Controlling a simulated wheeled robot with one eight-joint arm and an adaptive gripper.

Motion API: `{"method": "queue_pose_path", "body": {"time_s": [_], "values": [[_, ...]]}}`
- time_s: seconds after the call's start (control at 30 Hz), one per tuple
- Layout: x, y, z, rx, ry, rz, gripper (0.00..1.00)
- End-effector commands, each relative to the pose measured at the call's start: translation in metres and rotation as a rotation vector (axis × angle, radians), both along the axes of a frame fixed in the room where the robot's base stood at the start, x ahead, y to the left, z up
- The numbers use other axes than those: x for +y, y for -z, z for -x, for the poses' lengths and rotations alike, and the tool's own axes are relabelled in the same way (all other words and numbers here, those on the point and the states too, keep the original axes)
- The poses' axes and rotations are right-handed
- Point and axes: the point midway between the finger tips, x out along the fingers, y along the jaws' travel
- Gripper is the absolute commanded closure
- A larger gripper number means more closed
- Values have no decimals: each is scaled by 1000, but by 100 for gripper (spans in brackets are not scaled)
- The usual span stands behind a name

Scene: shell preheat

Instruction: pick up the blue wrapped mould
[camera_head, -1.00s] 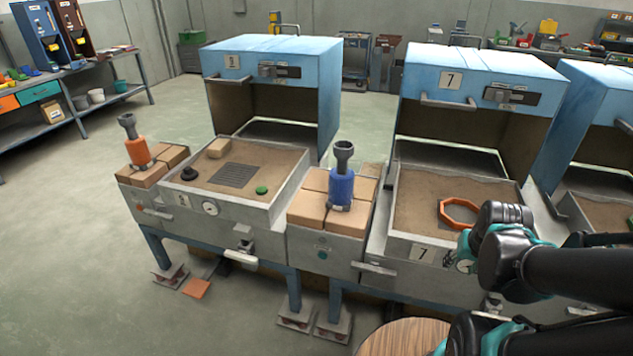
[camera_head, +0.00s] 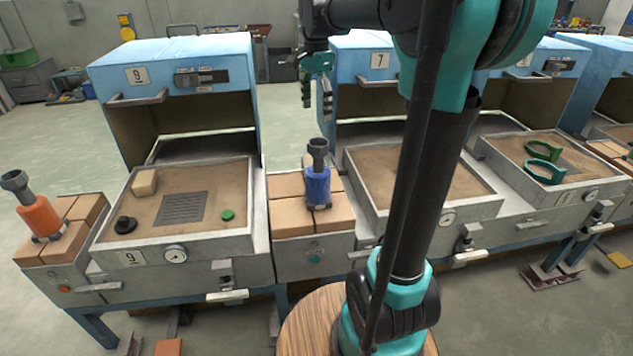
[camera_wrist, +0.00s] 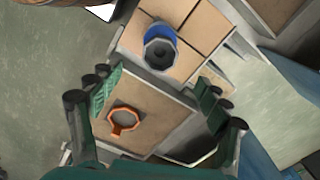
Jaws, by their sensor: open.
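The blue wrapped mould (camera_head: 318,187) stands upright on tan bricks (camera_head: 291,217) between box furnaces 9 and 7, with a grey cup on top. In the wrist view the blue mould (camera_wrist: 159,33) is seen from above, beyond my fingertips. My gripper (camera_head: 316,92) is open and empty, fingers pointing down, well above the mould in the head view. In the wrist view my gripper (camera_wrist: 158,98) has its fingers spread to either side of furnace 7's tray, and nothing is between the pads.
An orange wrapped mould (camera_head: 39,218) stands on bricks at the far left. Furnace 9's sand tray (camera_head: 210,245) holds a tan block and dark and green pieces. An orange ring (camera_wrist: 124,120) lies in furnace 7's tray. Green rings (camera_head: 544,172) lie further right. Blue hoods rise behind.

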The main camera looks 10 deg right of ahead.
Motion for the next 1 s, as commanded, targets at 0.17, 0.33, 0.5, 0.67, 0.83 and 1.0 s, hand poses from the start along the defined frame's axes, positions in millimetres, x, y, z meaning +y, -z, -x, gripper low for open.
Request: {"method": "queue_pose_path", "body": {"time_s": [0.17,0.33,0.5,0.67,0.83,1.0], "values": [[0,37,0,-1,-2,0,23],[0,71,0,-1,-2,0,23],[-1,96,0,-1,-3,0,23],[-1,106,0,-2,-3,-1,23],[-3,122,-2,-1,-3,0,23],[-5,147,-4,-2,-4,-1,23]]}}
